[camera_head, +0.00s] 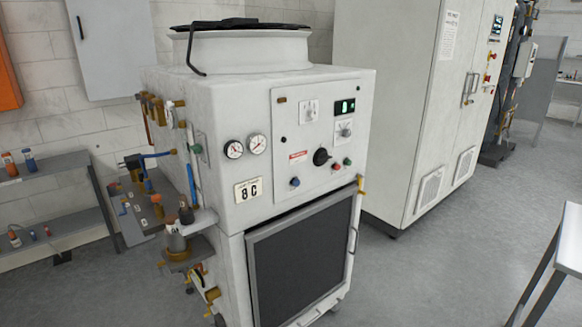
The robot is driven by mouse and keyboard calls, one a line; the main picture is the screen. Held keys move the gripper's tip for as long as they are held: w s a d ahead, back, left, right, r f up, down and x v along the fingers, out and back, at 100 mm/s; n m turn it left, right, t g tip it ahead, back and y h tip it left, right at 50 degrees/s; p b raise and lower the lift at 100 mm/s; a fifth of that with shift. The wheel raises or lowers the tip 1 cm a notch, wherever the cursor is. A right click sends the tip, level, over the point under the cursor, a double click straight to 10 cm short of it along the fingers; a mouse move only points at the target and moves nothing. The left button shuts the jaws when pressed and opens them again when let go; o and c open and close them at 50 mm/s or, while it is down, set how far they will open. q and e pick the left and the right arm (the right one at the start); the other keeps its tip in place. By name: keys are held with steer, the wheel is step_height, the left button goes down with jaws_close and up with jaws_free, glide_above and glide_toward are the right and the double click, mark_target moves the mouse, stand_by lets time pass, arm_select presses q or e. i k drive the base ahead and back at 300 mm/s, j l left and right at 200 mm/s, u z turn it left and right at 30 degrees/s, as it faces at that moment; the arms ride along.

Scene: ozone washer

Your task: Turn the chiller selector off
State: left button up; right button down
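A white machine (225,101) with a front control panel (288,125) stands in the middle of the view. The panel has a black rotary knob (320,156), a selector on a pale plate (309,111) at upper left, and another selector on a pale plate (344,130) below a green-lit display (344,107). The panel lettering is too small to read, so I cannot tell which of these is the chiller selector or where it points. Neither of my grippers is in view.
Pipes and valves (150,200) stick out on the machine's left side. A tall white cabinet (400,110) stands behind right, shelves (60,190) at left, a table (568,240) at right. Floor is clear at front right.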

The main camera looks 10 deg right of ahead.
mark_target(323, 158)
steer(key=z, duration=0.45)
steer(key=i+l+z, duration=0.85)
steer(key=k+j, duration=0.05)
steer(key=k, duration=0.05)
